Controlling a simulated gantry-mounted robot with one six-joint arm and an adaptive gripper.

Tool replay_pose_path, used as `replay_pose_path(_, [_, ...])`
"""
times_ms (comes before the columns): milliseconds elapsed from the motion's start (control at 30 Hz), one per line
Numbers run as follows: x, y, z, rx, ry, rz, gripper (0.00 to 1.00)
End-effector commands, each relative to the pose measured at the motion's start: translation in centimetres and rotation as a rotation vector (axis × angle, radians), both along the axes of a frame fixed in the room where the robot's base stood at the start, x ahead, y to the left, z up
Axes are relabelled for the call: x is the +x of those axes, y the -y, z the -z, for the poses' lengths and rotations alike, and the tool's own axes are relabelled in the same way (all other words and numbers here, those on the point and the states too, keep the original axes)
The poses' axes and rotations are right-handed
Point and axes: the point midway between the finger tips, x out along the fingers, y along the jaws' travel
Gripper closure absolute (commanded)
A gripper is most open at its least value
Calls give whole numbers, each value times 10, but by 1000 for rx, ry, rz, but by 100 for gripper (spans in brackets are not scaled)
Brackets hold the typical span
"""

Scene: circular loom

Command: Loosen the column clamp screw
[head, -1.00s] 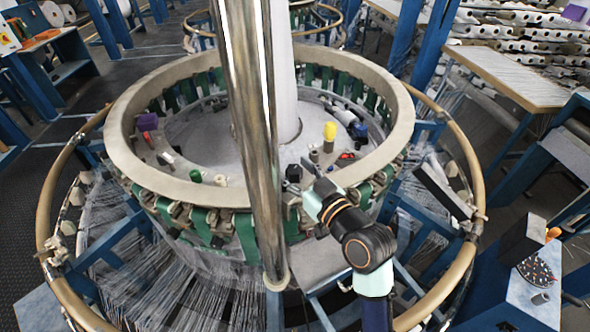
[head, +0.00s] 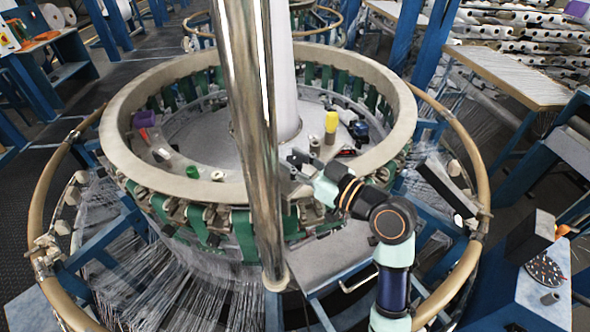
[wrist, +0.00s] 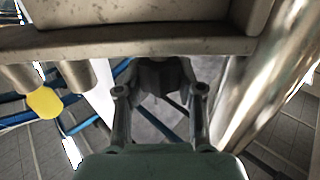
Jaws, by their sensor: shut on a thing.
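The shiny metal column (head: 252,150) stands in front of the loom ring in the head view and runs along the right of the wrist view (wrist: 270,85). My gripper (head: 297,160) is just right of the column, partly hidden by it. In the wrist view my gripper (wrist: 160,72) has its fingers closed around a dark grey part (wrist: 160,78), which I take to be the column clamp screw. The part sits beneath a beige block (wrist: 150,45). The fingers hide most of it, so its turn cannot be told.
The beige loom ring (head: 120,140) curves around my wrist and carries green straps. A yellow piece (head: 331,122) stands behind my gripper; a yellow piece also shows in the wrist view (wrist: 45,102). A tan outer hoop (head: 480,170) and a blue table (head: 535,290) are at the right.

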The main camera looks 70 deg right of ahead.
Motion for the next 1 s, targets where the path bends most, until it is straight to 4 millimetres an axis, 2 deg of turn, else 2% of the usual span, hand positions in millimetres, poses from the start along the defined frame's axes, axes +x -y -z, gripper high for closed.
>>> replay_pose_path(33, [-1,2,5,-3,1,-30,98])
replay_pose_path(400, [0,1,3,0,1,-238,98])
replay_pose_path(1000, [0,1,0,1,-1,-295,98])
